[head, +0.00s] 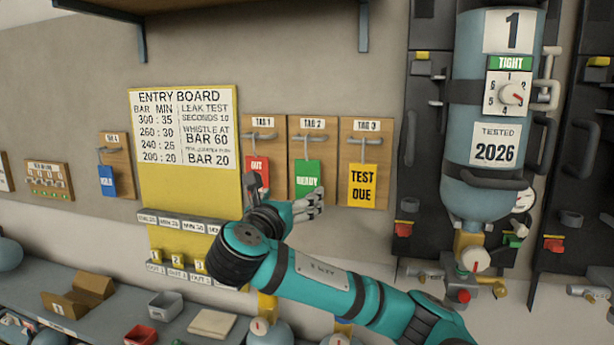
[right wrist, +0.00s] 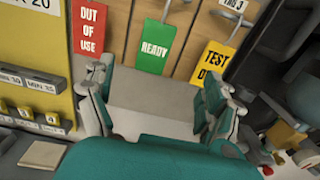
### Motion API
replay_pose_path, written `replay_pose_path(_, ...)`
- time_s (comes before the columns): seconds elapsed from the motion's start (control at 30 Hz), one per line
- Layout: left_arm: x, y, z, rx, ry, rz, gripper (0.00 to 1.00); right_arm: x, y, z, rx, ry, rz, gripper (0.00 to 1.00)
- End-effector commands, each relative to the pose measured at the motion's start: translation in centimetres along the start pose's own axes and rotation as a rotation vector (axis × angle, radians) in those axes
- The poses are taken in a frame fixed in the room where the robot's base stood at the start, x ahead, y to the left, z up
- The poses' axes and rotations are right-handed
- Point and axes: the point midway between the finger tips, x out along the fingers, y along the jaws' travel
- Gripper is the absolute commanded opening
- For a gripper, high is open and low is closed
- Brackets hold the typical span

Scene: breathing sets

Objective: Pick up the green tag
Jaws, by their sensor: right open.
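The green tag (head: 308,180), marked READY, hangs from a hook on the middle wooden tag board, labelled TAG 2. In the right wrist view the green tag (right wrist: 154,45) is ahead, roughly between my fingers and beyond them. My right gripper (head: 285,195) is open and empty, just in front of and below the tags; it partly covers the red tag's lower edge in the head view. In the right wrist view the right gripper (right wrist: 160,95) has its two fingers well apart. I see no contact with the green tag. My left gripper is not in view.
A red OUT OF USE tag (head: 258,175) hangs to the left and a yellow TEST DUE tag (head: 363,184) to the right. The yellow entry board (head: 185,185) is left of them. A blue cylinder (head: 492,110) stands on the right. A bench (head: 100,320) with boxes lies below.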

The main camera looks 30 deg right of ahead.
Motion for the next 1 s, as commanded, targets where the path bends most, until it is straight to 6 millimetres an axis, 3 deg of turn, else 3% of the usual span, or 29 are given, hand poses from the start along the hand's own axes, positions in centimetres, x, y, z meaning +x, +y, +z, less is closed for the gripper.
replay_pose_path(0.3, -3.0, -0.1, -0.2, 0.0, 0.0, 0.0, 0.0, 7.0, 0.0, 0.3, 0.0, 0.003, -0.002, 0.87)
replay_pose_path(0.57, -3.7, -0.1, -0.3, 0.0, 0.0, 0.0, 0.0, 9.4, 0.2, 0.1, 0.004, 0.002, 0.003, 0.87)
replay_pose_path(0.8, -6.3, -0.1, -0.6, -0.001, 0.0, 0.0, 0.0, 12.3, 0.9, 0.7, 0.001, 0.004, 0.0, 0.87)
replay_pose_path(1.0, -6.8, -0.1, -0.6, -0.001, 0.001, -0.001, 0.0, 14.4, 0.9, 0.2, 0.003, 0.003, 0.002, 0.87)
